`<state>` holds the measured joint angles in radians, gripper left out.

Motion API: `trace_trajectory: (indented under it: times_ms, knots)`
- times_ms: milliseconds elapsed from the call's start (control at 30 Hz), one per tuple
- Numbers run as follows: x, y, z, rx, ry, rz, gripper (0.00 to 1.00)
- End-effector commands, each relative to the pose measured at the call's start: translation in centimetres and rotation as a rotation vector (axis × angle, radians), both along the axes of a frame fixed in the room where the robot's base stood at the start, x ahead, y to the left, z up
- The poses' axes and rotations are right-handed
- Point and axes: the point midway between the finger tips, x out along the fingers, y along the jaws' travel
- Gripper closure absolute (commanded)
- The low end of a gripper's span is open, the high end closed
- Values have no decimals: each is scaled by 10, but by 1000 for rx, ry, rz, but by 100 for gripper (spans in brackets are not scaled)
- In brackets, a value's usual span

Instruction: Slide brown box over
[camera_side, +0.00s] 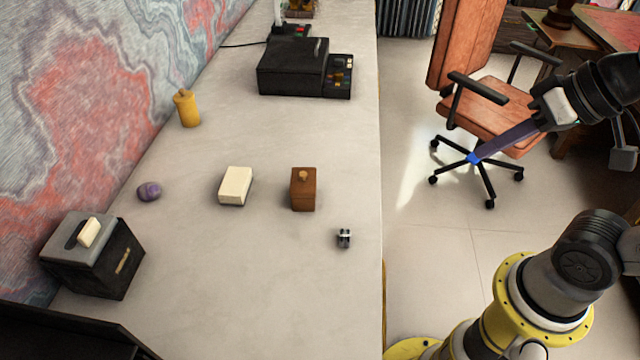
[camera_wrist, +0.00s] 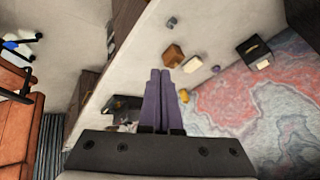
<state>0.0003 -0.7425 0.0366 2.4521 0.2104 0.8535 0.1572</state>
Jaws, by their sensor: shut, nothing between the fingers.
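The brown box (camera_side: 303,192) stands upright on the pale desk top, with a small knob on its lid, to the right of a cream block. It also shows in the wrist view (camera_wrist: 173,56), just beyond my fingertips in the picture. My gripper (camera_side: 474,158) has purple fingers and hangs in the air to the right of the desk, over the floor side near the chair. In the wrist view its two fingers (camera_wrist: 160,71) lie together with nothing between them. It is well apart from the brown box.
On the desk are a cream block (camera_side: 235,187), a purple stone (camera_side: 149,191), a yellow canister (camera_side: 187,110), a dark tissue box (camera_side: 120,262), a small metal object (camera_side: 344,238) and a black machine (camera_side: 290,70). Bare desk lies around the brown box. A chair (camera_side: 490,110) stands beyond the desk edge.

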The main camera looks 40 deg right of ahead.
Motion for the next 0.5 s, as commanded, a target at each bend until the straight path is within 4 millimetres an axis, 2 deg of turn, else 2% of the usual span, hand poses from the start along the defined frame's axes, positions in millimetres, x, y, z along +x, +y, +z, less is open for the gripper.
trace_trajectory:
  times_ms: [100,267,367,467,500]
  knots:
    - [29,31,3,279,69,-168,100]
    - [81,57,-2,649,211,-462,100]
    - [119,60,-15,860,311,-679,100]
    - [159,54,-40,1057,413,-928,100]
    - [173,48,-54,1128,450,-1033,100]
